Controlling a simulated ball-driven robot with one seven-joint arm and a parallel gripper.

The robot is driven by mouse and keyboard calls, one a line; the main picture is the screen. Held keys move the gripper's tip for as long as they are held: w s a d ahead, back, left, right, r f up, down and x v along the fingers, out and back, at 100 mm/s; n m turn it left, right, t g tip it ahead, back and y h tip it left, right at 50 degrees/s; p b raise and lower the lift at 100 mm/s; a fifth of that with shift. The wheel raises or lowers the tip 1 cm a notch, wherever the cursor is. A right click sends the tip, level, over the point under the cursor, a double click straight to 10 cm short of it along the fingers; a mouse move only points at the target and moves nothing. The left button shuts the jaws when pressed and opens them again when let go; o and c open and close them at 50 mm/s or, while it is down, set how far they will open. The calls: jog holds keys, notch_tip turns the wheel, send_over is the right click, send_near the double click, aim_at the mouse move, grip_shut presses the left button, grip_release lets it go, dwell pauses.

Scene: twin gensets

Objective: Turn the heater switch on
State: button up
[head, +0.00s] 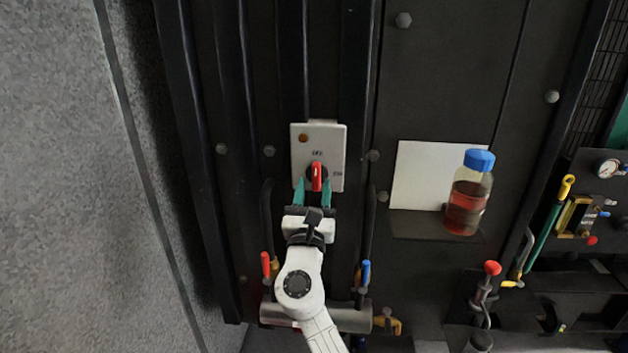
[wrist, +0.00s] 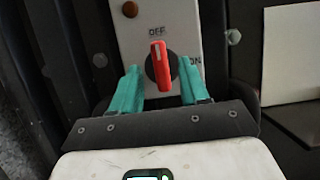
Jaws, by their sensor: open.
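The heater switch is a red rotary handle (head: 317,176) on a pale grey plate (head: 332,140) fixed to the dark panel. It also shows in the wrist view as a red handle (wrist: 160,65) on a black round base. The handle stands nearly upright and points at the OFF mark above it; ON is printed to its right. My gripper (head: 313,192) is open, with its teal fingers on either side of the handle. In the wrist view the fingers (wrist: 160,88) have gaps to the handle on both sides.
An amber lamp (head: 304,138) sits at the plate's upper left. A blue-capped bottle of red liquid (head: 467,195) stands on a small shelf (head: 415,226) to the right. Red (head: 265,264) and blue (head: 365,272) valve handles flank my arm below. Dark vertical ribs run beside the plate.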

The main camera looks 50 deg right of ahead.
aim_at(316, 177)
jog(key=shift+x, duration=1.1)
jog(key=shift+s, duration=0.1)
grip_shut()
